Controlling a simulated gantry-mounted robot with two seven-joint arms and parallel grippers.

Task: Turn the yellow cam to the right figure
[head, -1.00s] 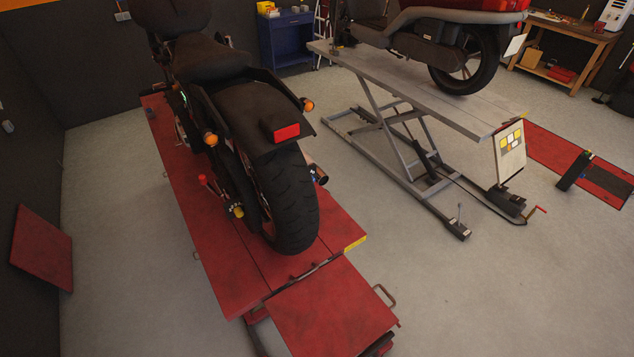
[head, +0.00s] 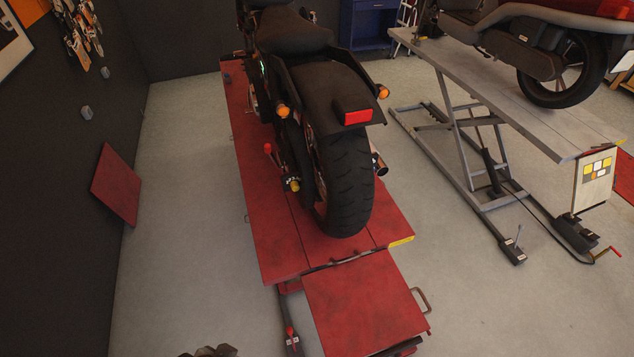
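The yellow cam (head: 294,185) is a small yellow part low on the left side of the motorcycle's rear wheel (head: 346,185), near the axle. Any figures on it are too small to read. A red-topped part (head: 268,149) stands just up and left of it. A small dark brownish shape shows at the bottom edge, left of centre. It may be the tip of my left gripper (head: 212,351), far from the cam, and its fingers cannot be made out. My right gripper is not in view.
The motorcycle stands on a red lift (head: 262,235) with a lower red ramp plate (head: 362,305) in front. A grey lift (head: 520,110) with a scooter stands at the right. A red panel (head: 117,185) leans by the left wall. Grey floor between wall and red lift is clear.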

